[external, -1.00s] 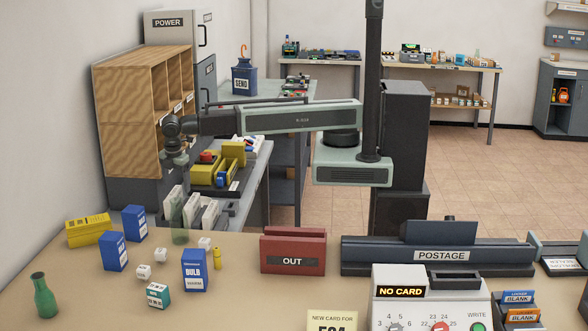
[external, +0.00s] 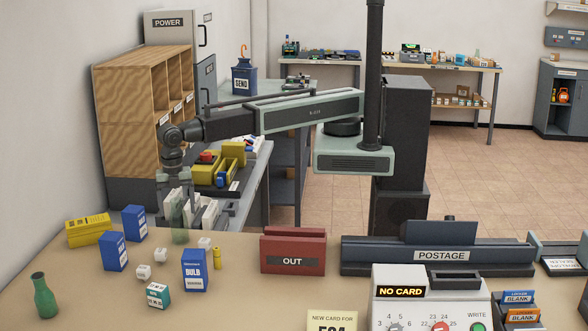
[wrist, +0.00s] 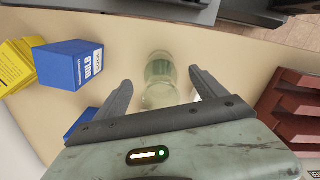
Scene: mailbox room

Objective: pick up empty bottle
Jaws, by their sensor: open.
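A clear, pale green glass bottle (external: 179,233) stands near the back edge of the tan counter (external: 260,300). In the wrist view the bottle (wrist: 159,94) is seen from above, between the two fingers. My gripper (external: 181,208) points down over the bottle in the external view, and its fingers overlap the bottle's upper part there. In the wrist view my gripper (wrist: 160,77) is open, with a gap on both sides of the bottle. I cannot tell how far down the fingers reach. A darker green bottle (external: 44,298) stands at the counter's left front.
Blue bulb boxes (external: 195,270), a yellow box (external: 88,231), small white cubes (external: 144,271) and a teal box (external: 158,295) stand left and in front. A small yellow cylinder (external: 217,258) is close by on the right. The red OUT holder (external: 293,252) is farther right.

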